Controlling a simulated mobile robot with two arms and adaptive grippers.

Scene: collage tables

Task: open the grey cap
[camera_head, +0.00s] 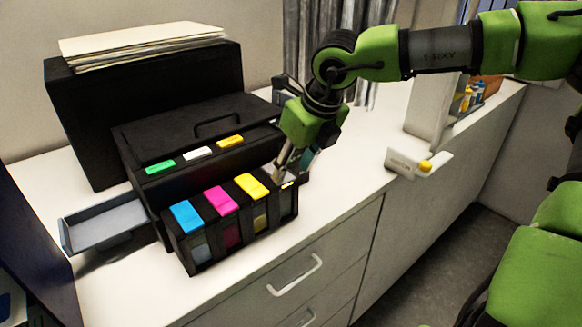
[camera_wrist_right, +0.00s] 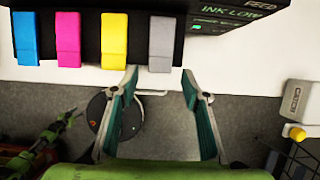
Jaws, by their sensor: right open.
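The grey cap (camera_wrist_right: 161,44) is at the right end of a row of caps in the right wrist view, after the cyan (camera_wrist_right: 26,38), magenta (camera_wrist_right: 68,39) and yellow (camera_wrist_right: 114,39) caps. It lies flat like the others. The caps sit on a black ink tank unit (camera_head: 180,243) at the printer's front. My right gripper (camera_wrist_right: 160,80) is open and empty, its fingertips apart and lined up with the near end of the grey cap. In the head view my right gripper (camera_head: 291,163) largely hides the grey cap. My left gripper is not in view.
The black printer (camera_head: 150,140) stands behind the tanks, with buttons and a handle on top. A grey tray (camera_head: 105,224) sticks out at its left. A white device with a yellow knob (camera_head: 425,165) is at the counter's right edge. Bare counter (camera_head: 345,180) lies between.

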